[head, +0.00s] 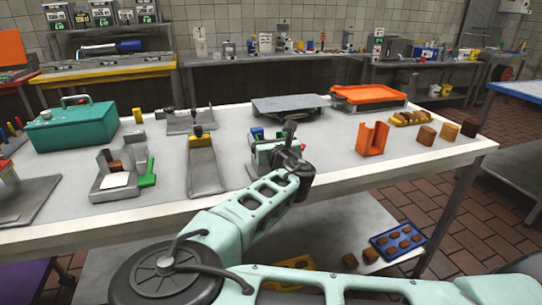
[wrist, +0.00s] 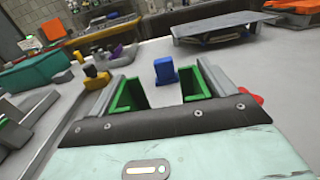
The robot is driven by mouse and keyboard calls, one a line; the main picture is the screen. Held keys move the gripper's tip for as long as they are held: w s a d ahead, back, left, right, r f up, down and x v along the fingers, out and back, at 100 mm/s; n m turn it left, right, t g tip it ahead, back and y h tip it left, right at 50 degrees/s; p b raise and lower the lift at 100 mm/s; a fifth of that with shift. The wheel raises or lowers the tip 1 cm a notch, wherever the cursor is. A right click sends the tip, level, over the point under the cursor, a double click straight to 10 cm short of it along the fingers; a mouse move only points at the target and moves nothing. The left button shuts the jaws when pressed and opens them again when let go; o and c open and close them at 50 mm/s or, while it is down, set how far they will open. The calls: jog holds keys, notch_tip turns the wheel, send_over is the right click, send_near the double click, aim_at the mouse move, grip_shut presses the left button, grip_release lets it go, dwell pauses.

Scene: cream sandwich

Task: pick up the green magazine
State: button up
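A green upright piece (head: 148,172), perhaps the magazine, stands on the grey and white fixture (head: 112,189) at the left of the table. I cannot make it out surely in the wrist view. My gripper (head: 262,141) is above the middle of the table, well to the right of that piece. In the wrist view my gripper (wrist: 164,92) is open, with green pads on its two fingers and nothing between them. A small blue block (wrist: 166,70) stands on the table beyond the fingertips.
A teal toolbox (head: 72,124) stands at the back left. A grey platform (head: 290,103) and orange tray (head: 368,95) are behind; an orange U-shaped holder (head: 372,139) stands right. The table's front middle is bare.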

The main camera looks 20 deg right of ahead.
jog(key=c, duration=0.7)
jog(key=shift+o, duration=0.2)
